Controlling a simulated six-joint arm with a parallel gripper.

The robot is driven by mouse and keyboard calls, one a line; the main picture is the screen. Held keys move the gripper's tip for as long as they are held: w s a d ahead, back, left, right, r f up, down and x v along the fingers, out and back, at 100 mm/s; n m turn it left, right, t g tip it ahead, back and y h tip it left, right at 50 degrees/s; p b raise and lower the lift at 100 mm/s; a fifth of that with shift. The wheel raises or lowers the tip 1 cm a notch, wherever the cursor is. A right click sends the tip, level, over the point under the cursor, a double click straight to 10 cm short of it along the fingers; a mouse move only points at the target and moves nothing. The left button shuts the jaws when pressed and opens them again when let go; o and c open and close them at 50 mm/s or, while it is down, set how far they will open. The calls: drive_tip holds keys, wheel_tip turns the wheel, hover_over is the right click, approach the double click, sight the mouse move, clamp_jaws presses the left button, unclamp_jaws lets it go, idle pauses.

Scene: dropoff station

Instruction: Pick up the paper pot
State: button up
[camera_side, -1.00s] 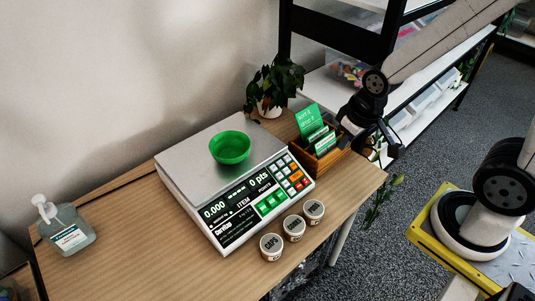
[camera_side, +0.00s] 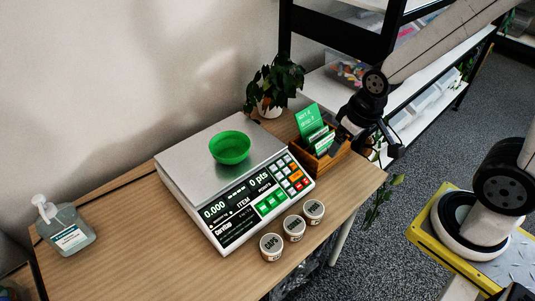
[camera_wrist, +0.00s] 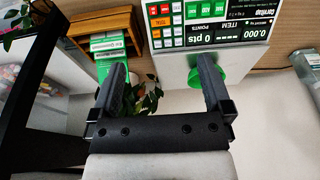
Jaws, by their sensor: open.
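Three small round pots with pale lids stand in a row on the wooden table, in front of the scale. The near-left pot (camera_side: 271,247) appears to read CAPS. The labels on the middle pot (camera_side: 294,228) and the far-right pot (camera_side: 313,211) are too small to read surely, so I cannot tell which is the paper pot. My gripper (camera_side: 364,147) is open and empty, above and beside the card box at the table's right end, away from the pots. In the wrist view its two fingers (camera_wrist: 161,68) are spread apart. I see no pots in that view.
A scale (camera_side: 180,178) holds a green bowl (camera_side: 230,147). A wooden box (camera_side: 330,160) of green cards stands right of it. A potted plant (camera_side: 273,85) is behind, and a sanitizer bottle (camera_side: 66,228) at left. Shelves (camera_side: 318,80) stand behind. Bare table lies left of the pots.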

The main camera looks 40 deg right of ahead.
drive_tip(key=w+d+f+n+t, duration=0.1)
drive_tip(key=w+d+f+n, duration=0.25)
drive_tip(key=d+f, duration=0.25)
drive_tip(key=n+t+y, duration=0.5)
drive_tip(key=n+y, duration=0.1)
drive_tip(key=y, duration=0.3)
approach(317, 208)
drive_tip(key=w+f, duration=0.2)
drive_tip(key=shift+w+a+f, duration=0.1)
drive_tip(key=shift+w+a, duration=0.25)
drive_tip(key=shift+w, duration=0.05)
drive_tip(key=shift+s+a+t+y, duration=0.3)
drive_tip(key=shift+s+a+y, duration=0.2)
drive_tip(key=shift+y, duration=0.1)
drive_tip(key=shift+x, duration=1.3)
drive_tip(key=shift+w+a, duration=0.1)
